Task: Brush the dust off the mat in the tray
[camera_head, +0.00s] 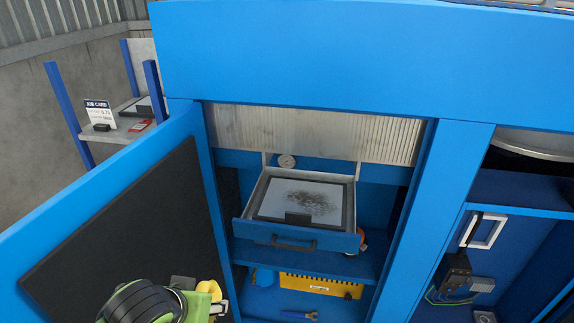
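A pulled-out blue-fronted tray (265,230) sits in the open bay of the blue cabinet, with a dark handle on its front. A pale mat (268,205) with a dark border lies in it. Dark speckled dust (312,202) covers the middle and right of the mat. A small black block (298,218) is at the mat's front edge. My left gripper (212,297) is at the bottom left, in front of the open door and apart from the tray. Green and yellow parts show there; its fingers are not clear enough to tell what it holds. My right gripper is not in view.
The open door (130,225) with a dark panel stands on the left. A shelf below the tray holds a yellow item (318,285). A job card (98,113) stands on a side shelf. Blue posts flank the bay.

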